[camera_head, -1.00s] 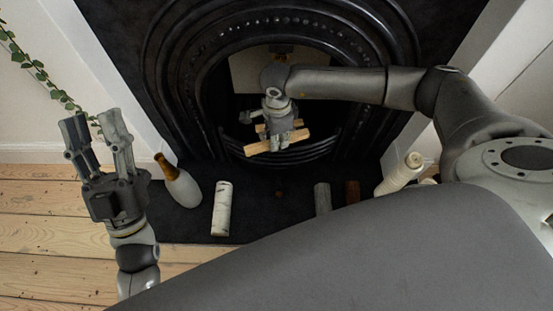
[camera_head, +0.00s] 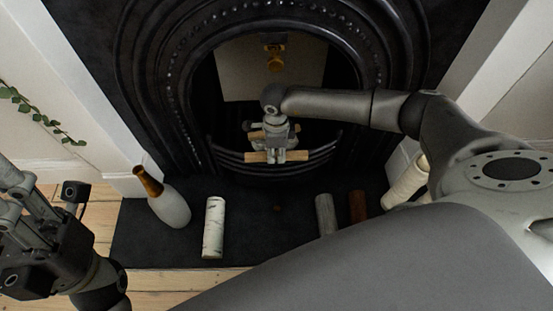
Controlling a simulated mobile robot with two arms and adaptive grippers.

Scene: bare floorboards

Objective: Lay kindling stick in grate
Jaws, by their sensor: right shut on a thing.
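A pale wooden kindling stick (camera_head: 256,158) lies roughly level across the jaws of my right gripper (camera_head: 274,154), which is shut on it at the front of the grate. The gripper hides the stick's middle. Another piece of pale wood (camera_head: 256,135) shows just behind, partly hidden by the gripper. The black grate (camera_head: 228,162) with curved front bars sits in the fireplace opening. I cannot tell whether the held stick touches the bars. My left gripper (camera_head: 42,190) is open and empty at the left edge, away from the fireplace.
On the dark hearth (camera_head: 262,243) stand a white bottle with a brown neck (camera_head: 170,207), a birch-like log (camera_head: 214,228), a grey log (camera_head: 325,214), a brown block (camera_head: 358,207) and a cream ribbed object (camera_head: 406,184).

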